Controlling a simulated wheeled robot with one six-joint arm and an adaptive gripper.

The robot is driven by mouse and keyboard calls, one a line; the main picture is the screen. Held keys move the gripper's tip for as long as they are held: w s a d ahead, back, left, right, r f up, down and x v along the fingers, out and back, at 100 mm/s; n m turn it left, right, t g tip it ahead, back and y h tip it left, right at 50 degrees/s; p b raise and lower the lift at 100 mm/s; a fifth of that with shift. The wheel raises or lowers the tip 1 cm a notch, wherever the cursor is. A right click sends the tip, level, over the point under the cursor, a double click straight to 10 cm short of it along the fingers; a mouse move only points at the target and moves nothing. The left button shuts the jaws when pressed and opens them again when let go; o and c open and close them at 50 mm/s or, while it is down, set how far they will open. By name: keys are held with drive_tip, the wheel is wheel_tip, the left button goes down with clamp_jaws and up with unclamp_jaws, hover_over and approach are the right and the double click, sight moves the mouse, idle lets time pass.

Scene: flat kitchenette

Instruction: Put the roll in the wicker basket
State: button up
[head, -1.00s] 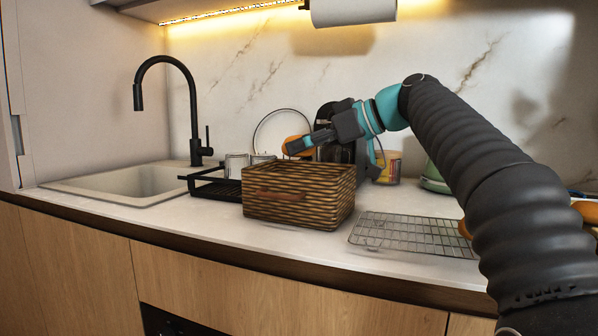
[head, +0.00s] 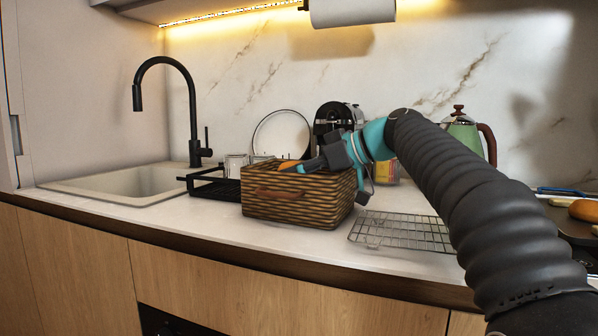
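The wicker basket (head: 296,210) stands on the counter, a brown woven box with a leather handle on its front. The roll (head: 288,166) is orange-brown and shows in part just above the basket's front rim; its lower part is hidden by the rim. My gripper (head: 300,167) reaches in from the right over the basket, with its fingertips at the roll, low at the basket's opening. It looks shut on the roll, though the far finger is hidden. I cannot tell whether the roll touches the basket's floor.
A wire cooling rack (head: 402,231) lies right of the basket. A black dish rack (head: 215,186) and sink (head: 120,184) with a black tap (head: 193,110) are on the left. A coffee machine (head: 338,117) and green kettle (head: 465,135) stand behind. Another roll (head: 584,210) lies far right.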

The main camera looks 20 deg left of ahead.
drive_tip(key=shift+f+b, duration=0.5)
drive_tip(key=shift+f, duration=0.3)
drive_tip(key=o, duration=1)
drive_tip(key=shift+o, duration=0.6)
drive_tip(key=shift+f, duration=0.2)
drive_tip(key=shift+r+p, duration=0.4)
drive_tip(key=shift+r, duration=0.05)
drive_tip(key=r+v, duration=0.1)
drive_tip(key=v, duration=1.1)
drive_tip(key=shift+p, duration=0.3)
